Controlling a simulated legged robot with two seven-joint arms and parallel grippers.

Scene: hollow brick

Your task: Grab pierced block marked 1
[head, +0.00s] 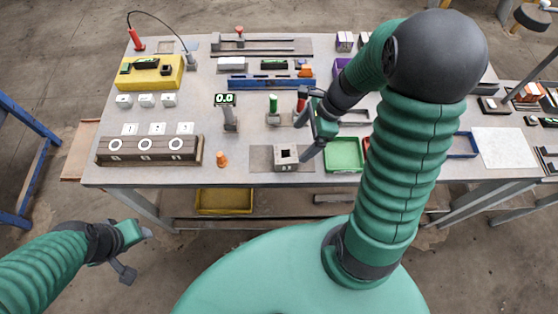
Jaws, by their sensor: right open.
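A small pale block with a dark square hole (286,155) sits on a dark grey mat (260,158) near the front edge of the table. Any number on it is too small to read. My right gripper (303,137) is open, just to the right of and above the block. One finger reaches down close to the block's right side; I cannot tell whether it touches. Nothing shows between the fingers. My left gripper (139,253) is open and empty, off the table at the lower left.
A green tray (343,153) stands right of the mat. An orange piece (222,159) and a brown rack with white rings (149,149) are to the left. A display reading 0.0 (225,99) and a green-topped post (273,108) stand behind. A yellow bin (224,201) is below the table.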

